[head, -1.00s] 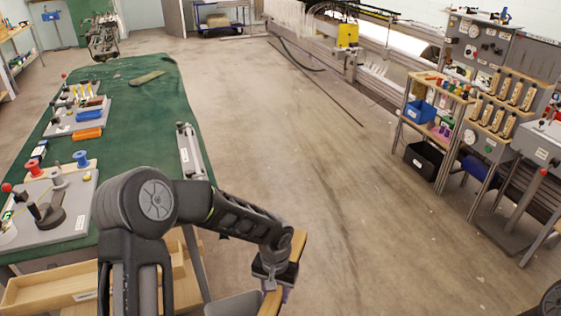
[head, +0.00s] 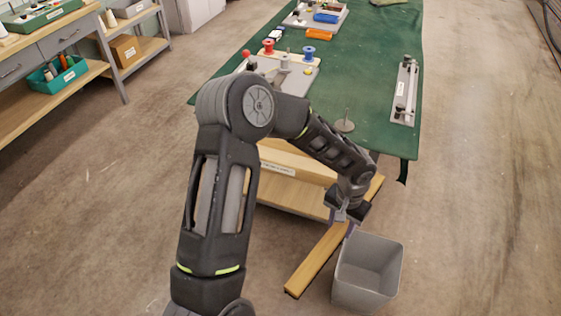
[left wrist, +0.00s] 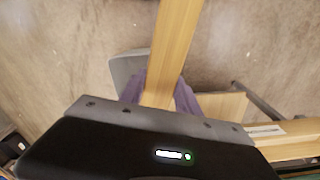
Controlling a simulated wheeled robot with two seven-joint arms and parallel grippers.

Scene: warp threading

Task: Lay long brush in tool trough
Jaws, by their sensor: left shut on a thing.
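The long brush (head: 316,262) shows as a long, light wooden bar, and no bristles can be made out. My left gripper (head: 346,219) is shut around its middle, and the bar slants from lower left to upper right, off the floor. In the left wrist view the bar (left wrist: 174,45) runs up between the purple fingers of my left gripper (left wrist: 157,95). A light wooden trough with a white label (head: 300,196), its wording too small to read, is below the near end of the table. The brush is in front of and outside it. My right gripper is out of view.
A grey open bin (head: 366,285) stands on the floor close right of the brush. The green-covered table (head: 376,135) carries spools, trays and a long grey holder (head: 404,90). Shelves (head: 90,80) stand at left. The floor at right is clear.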

